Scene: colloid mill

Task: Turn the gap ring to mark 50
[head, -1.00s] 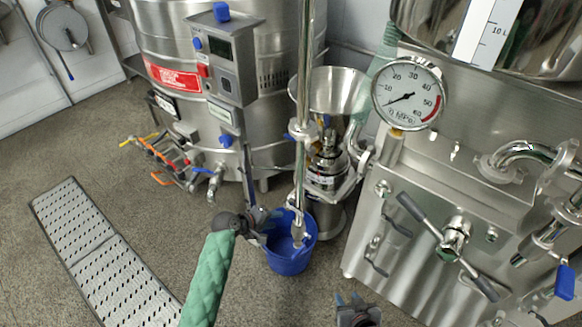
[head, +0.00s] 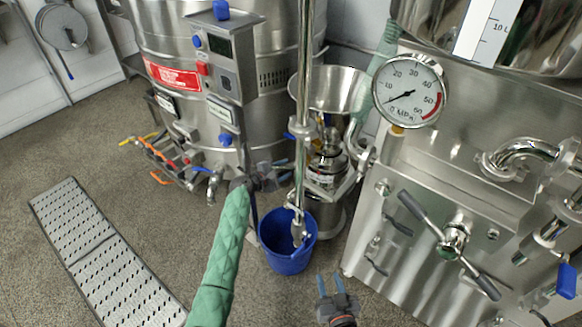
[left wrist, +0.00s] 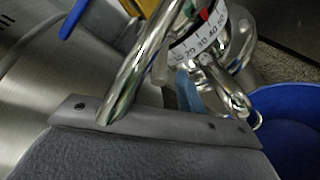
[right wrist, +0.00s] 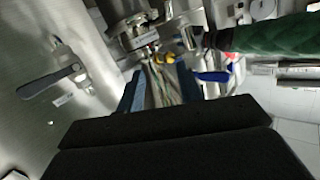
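The colloid mill (head: 328,160) stands behind a vertical steel pipe in the head view, its funnel on top. Its gap ring carries a white scale band (left wrist: 200,42) with numbers from about 10 to 50 in the left wrist view. A red mark (left wrist: 206,14) sits at the band's edge; I cannot tell which number it meets. My left gripper (head: 280,172) is left of the pipe and mill, apart from the ring. One blue finger (left wrist: 188,92) shows; the pipe hides much, so its opening is unclear. My right gripper (head: 338,284) is low in front, open and empty.
A blue bucket (head: 288,258) stands on the floor below the mill. The steel pipe (head: 302,100) rises close to my left gripper. A steel cabinet with a gauge (head: 410,92) and handles is at right. A kettle (head: 150,40) stands at left.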

